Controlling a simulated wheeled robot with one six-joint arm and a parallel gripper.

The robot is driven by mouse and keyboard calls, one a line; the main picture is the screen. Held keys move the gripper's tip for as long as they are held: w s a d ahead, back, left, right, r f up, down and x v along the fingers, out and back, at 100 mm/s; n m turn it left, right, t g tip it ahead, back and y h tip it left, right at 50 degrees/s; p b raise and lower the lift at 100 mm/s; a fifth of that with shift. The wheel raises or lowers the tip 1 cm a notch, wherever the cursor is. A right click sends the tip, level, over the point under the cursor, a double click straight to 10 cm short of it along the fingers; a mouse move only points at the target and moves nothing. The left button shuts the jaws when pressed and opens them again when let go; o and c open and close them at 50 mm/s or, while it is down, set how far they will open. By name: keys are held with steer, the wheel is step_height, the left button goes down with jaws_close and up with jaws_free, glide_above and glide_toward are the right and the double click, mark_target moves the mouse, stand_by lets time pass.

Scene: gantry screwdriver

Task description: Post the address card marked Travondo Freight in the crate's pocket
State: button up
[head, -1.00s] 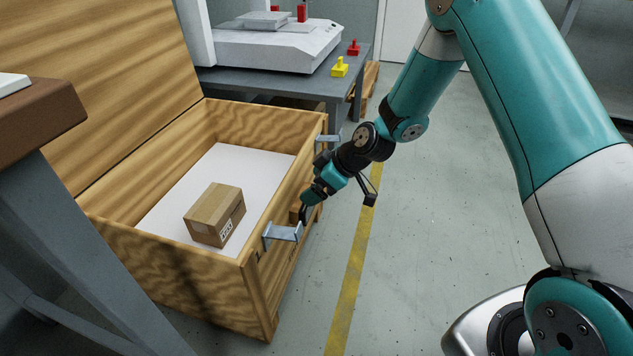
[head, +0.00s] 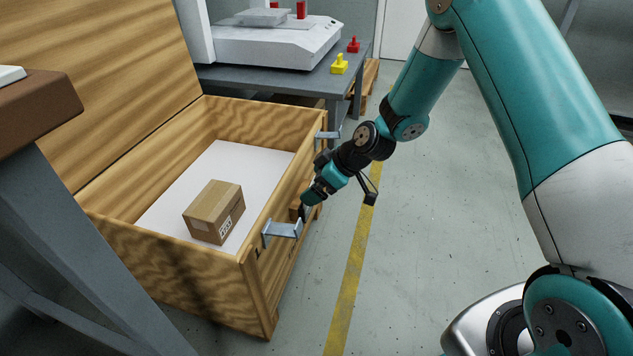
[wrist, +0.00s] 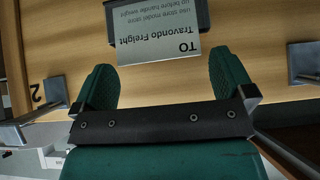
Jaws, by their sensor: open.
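The address card (wrist: 160,50) reads "TO Travondo Freight" and appears upside down in the wrist view. Its far part lies within the dark pocket (wrist: 205,18) on the wooden crate wall, and its near end sticks out toward me. The pocket's far end is cut off by the picture edge. My gripper (wrist: 163,78) is open, its two green fingers well apart on either side of the card's near end, with no contact visible. In the head view my gripper (head: 304,210) is at the outer right side of the crate (head: 150,268); the card cannot be made out there.
A metal bracket (head: 282,229) juts from the crate's right wall close to my gripper. The open crate holds a cardboard box (head: 214,211). A grey bench (head: 290,84) stands behind. The floor to the right is clear, with a yellow line (head: 350,270).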

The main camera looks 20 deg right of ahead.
steer(key=p+v, duration=0.7)
steer(key=v, duration=1)
steer(key=shift+r, duration=0.1)
steer(key=s+a+r+m+g+h+p, duration=0.1)
steer(key=s+a+r+g+p, duration=0.1)
steer(key=s+a+r, duration=0.45)
steer(key=s+a+r+m+g+h+p, duration=0.1)
steer(key=s+a+r+m+p, duration=0.15)
steer(key=s+r, duration=0.75)
steer(key=s+a+r+g+p, duration=0.25)
steer(key=s+a+r, duration=0.25)
steer(key=s+r, duration=0.3)
step_height(320, 180, up, 37)
steer(key=p, duration=3.6)
steer(key=shift+w+t+p, duration=0.15)
steer(key=shift+t+p, duration=0.2)
steer(key=shift+p, duration=0.05)
